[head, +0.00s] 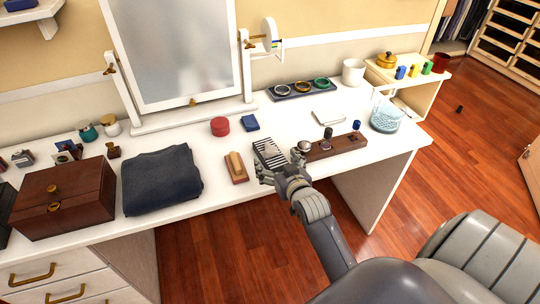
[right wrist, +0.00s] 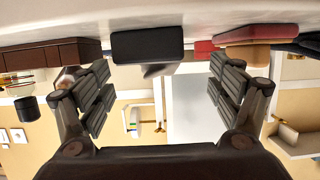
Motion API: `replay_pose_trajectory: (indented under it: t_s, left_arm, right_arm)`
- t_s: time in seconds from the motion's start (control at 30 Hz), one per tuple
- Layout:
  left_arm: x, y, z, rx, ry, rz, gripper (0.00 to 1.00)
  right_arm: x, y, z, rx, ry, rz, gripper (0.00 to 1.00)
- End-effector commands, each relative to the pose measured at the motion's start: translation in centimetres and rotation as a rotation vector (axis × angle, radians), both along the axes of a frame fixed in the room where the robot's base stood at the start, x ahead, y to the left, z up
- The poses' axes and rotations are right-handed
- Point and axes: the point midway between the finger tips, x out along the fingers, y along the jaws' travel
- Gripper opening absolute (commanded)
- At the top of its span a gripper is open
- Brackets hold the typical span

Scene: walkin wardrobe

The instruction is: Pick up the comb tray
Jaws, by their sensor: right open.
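The comb tray (head: 268,150) looks like a small dark tray with pale stripes across its top. It lies on the white dressing table in front of the mirror, and my right gripper partly covers it in the head view. In the right wrist view, which is upside down, a dark block that appears to be the tray (right wrist: 147,44) is centred between the fingers, with a grey piece on it. My right gripper (head: 278,161) is open and empty at the tray's near side. Its two ribbed fingers (right wrist: 160,76) stand apart. My left gripper is out of view.
A wooden block (head: 236,168) lies close left of the tray, and a brown case (head: 337,147) close right. Behind are a red tin (head: 220,126) and a blue box (head: 250,123). A folded dark cloth (head: 160,180) and wooden chest (head: 66,198) are further left. A glass bowl (head: 386,117) stands right.

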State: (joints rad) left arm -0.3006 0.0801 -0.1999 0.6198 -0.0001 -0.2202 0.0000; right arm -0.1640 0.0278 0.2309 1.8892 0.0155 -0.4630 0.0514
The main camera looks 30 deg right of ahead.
Motion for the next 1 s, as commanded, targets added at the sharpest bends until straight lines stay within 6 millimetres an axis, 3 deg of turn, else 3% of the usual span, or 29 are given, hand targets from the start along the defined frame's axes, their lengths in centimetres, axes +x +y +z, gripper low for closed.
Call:
replay_pose_trajectory:
  t_s: [0.5,0.83,0.87,1.0]
  left_arm:
    - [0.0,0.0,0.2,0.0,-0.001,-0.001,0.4]
    - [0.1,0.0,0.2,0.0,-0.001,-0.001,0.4]
    - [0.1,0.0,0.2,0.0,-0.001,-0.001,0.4]
    - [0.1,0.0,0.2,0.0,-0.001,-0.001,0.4]
  right_arm:
    - [4.5,-1.6,-1.7,0.0,0.002,0.0,0.85]
    - [5.1,-1.7,-1.9,0.0,0.002,0.0,0.85]
    - [5.1,-1.7,-1.9,0.0,0.002,0.0,0.82]
    - [5.1,-1.8,-1.9,0.0,0.002,0.0,0.51]
